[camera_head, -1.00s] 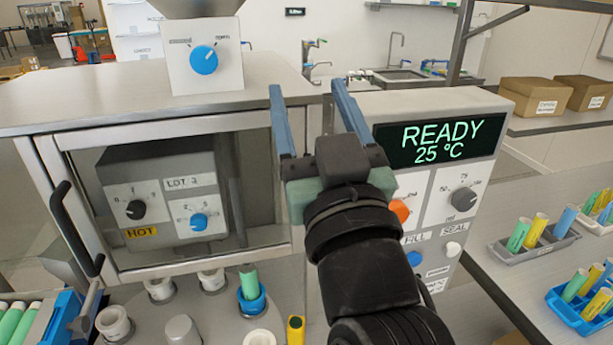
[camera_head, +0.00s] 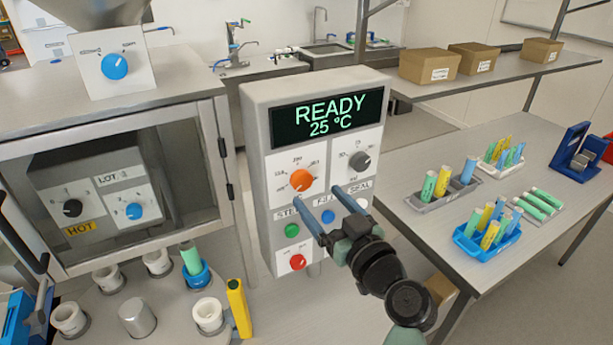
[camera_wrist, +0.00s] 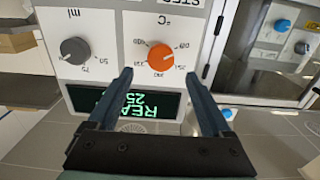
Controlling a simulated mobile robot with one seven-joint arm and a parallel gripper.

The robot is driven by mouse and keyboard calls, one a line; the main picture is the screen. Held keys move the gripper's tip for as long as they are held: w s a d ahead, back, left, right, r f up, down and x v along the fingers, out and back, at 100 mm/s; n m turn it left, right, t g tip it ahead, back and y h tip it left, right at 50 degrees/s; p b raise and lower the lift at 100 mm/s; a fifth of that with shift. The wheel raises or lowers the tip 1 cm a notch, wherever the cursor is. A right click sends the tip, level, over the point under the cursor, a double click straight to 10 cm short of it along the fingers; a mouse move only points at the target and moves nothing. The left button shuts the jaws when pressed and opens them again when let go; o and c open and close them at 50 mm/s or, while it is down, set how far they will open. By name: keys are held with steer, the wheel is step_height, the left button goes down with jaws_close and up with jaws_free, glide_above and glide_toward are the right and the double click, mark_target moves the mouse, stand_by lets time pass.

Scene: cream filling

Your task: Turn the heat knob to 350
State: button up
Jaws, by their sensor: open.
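The orange heat knob (camera_head: 301,180) is on the upper left of the control panel (camera_head: 256,108), under a display (camera_head: 325,118) reading "READY 25 °C". It has a ring of numbers and a °C label. My gripper (camera_head: 316,194) is open and empty, its blue fingers reaching toward the panel just below and right of the knob. In the wrist view, which is upside down, the orange knob (camera_wrist: 161,57) appears between and just beyond the two fingertips (camera_wrist: 158,73). No contact is visible. The knob's exact setting is too small to read.
A grey knob (camera_head: 359,161) marked ml sits right of the heat knob. Green (camera_head: 292,230), blue (camera_head: 327,216) and red (camera_head: 298,262) controls lie below. A glass-fronted cabinet (camera_head: 215,240) stands left; a table with tube racks (camera_head: 460,240) stands right.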

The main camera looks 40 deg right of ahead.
mark_target(304, 181)
steer(key=shift+p+x, duration=0.85)
steer(key=shift+x, duration=2)
jaws_close()
